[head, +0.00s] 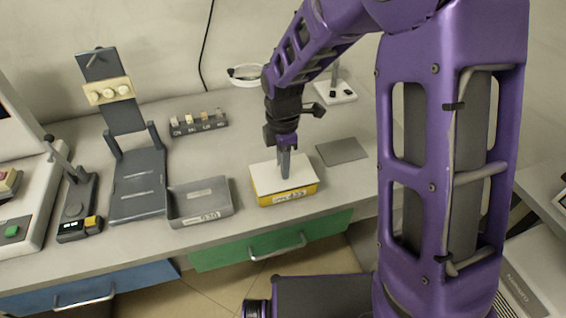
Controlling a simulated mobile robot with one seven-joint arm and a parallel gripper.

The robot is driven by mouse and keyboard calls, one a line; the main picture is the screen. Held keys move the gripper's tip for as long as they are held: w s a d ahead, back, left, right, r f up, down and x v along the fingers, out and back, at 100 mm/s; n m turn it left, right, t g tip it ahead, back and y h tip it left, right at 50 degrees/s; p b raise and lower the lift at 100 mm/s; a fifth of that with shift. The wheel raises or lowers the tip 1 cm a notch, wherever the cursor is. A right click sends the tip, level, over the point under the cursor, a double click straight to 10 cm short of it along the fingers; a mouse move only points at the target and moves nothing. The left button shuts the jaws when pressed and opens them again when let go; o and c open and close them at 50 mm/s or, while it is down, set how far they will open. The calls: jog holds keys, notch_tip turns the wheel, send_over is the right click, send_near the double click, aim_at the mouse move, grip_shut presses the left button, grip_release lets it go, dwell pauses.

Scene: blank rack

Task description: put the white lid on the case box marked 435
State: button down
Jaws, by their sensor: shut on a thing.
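The yellow case box (270,200) stands near the front edge of the bench, with a printed label on its front; the digits are too small to read surely. The white lid (264,178) lies over the top of the box, roughly in line with its sides; I cannot tell whether it is fully seated. My gripper (284,172) points straight down at the middle of the lid and is shut on it. The fingertips and the part they grip are hard to make out.
A labelled grey open tray (202,218) is left of the box. A dark grey stand (138,185) and a small device (75,210) are farther left. A rack of small blocks (198,125) is behind. A flat grey plate (342,151) lies right, with clear bench around it.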

jog(key=shift+f, duration=0.4)
jog(key=c, duration=0.6)
grip_release()
jog(key=shift+r, duration=0.1)
notch_tip(320, 180, up, 17)
jog(key=p, duration=0.2)
jog(key=shift+r+p, duration=0.2)
jog(key=shift+p, duration=0.2)
